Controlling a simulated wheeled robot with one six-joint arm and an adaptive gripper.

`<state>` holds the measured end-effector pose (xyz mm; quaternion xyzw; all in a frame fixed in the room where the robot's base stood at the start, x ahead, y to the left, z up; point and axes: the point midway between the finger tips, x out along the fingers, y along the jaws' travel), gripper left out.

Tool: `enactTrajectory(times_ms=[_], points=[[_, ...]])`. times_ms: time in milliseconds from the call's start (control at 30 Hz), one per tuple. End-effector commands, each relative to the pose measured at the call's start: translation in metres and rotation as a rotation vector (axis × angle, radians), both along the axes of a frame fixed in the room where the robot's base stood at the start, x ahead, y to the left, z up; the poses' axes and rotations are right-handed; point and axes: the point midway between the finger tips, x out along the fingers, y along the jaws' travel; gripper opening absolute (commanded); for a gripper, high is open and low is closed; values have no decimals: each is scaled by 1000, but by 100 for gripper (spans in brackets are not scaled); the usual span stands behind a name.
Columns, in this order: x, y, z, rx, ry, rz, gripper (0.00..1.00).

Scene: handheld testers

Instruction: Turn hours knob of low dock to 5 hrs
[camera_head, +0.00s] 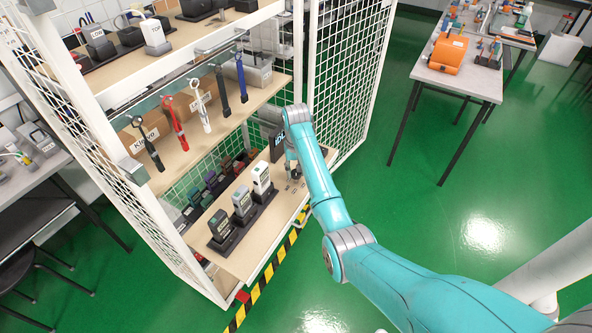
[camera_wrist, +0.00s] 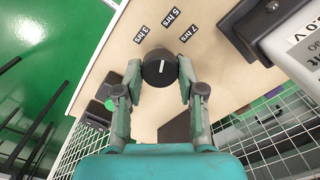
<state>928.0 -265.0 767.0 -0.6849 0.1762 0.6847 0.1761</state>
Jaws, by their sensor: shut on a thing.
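The hours knob (camera_wrist: 158,70) is round and black with a white pointer line, on the pale board of the low shelf. Its pointer stands nearly upright in the wrist view, roughly toward the 5 hrs label (camera_wrist: 168,19). The 3 hrs label (camera_wrist: 141,34) is to the left and the 7 hrs label (camera_wrist: 188,34) to the right. My gripper (camera_wrist: 160,78) has one finger on each side of the knob and is shut on it. In the head view, my gripper (camera_head: 291,172) is at the right end of the low dock (camera_head: 249,223); the knob is hidden there.
Testers stand in the low dock, the white one (camera_head: 262,178) nearest my gripper. A tester (camera_wrist: 297,40) is at the wrist view's right edge. The mesh side wall (camera_head: 345,85) stands close to my arm. Hanging tools (camera_head: 203,108) are above.

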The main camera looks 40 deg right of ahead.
Motion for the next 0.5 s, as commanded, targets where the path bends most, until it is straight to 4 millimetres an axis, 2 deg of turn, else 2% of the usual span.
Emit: enactTrajectory(times_ms=[167,200,267,500], points=[[-1,0,-1,1,2,1,4],[-1,0,-1,1,2,1,49],[-1,0,-1,1,2,1,64],[0,0,0,0,1,1,64]])
